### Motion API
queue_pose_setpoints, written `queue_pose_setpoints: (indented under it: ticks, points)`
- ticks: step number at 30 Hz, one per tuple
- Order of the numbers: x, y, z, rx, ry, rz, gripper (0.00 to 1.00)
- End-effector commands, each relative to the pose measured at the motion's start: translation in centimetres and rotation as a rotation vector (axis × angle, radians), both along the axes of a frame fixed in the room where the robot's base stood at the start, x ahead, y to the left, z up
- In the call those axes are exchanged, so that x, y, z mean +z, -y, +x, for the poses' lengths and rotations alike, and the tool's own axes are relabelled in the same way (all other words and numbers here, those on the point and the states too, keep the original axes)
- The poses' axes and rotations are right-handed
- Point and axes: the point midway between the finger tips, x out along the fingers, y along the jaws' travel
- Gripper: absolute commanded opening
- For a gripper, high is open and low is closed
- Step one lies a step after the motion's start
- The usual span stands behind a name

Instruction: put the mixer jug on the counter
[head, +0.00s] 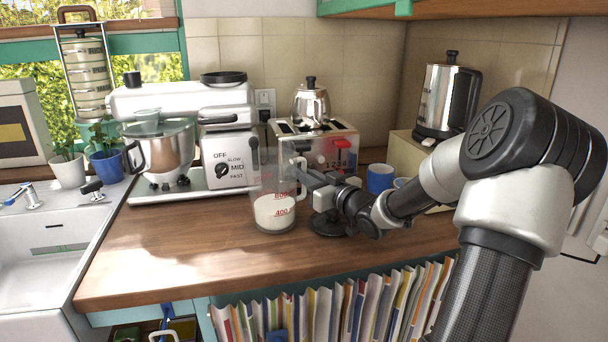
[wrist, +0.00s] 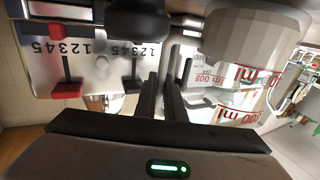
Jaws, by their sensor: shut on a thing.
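The mixer jug (head: 272,186) is clear with red measuring marks and white contents in its lower part. It is upright over the wooden counter (head: 190,255), in front of the white mixer's control box. I cannot tell whether its base touches the wood. My gripper (head: 303,178) reaches in from the right and is shut on the jug's handle side; the exact grip is partly hidden. In the wrist view the jug (wrist: 255,60) appears upside down at the upper right, beside the closely set fingers of my gripper (wrist: 162,95).
A white mixer (head: 185,105) with a metal bowl (head: 165,150) stands at left behind the jug. A toaster (head: 320,145), kettle (head: 450,100) and blue mug (head: 380,178) are behind and right. A sink (head: 45,250) is left. The front left counter is clear.

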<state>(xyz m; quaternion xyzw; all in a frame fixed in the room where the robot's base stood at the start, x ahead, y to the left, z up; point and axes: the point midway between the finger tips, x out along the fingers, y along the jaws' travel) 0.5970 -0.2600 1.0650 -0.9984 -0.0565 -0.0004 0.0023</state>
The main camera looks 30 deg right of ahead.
Motion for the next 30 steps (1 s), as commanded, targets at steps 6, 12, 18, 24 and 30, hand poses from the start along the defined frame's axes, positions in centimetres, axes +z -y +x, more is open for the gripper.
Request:
queue_pose_setpoints:
  ticks: [6,12,18,24,30]
  points:
    - [0.3,0.0,0.1,0.001,0.006,0.002,0.00]
    - [0.0,0.0,0.1,0.001,0.006,0.002,0.00]
    - [-0.2,0.0,0.1,0.000,0.007,0.002,0.11]
    - [-0.3,0.0,0.0,0.000,0.004,0.000,0.31]
    - [-0.7,0.0,0.0,0.000,-0.004,-0.001,0.31]
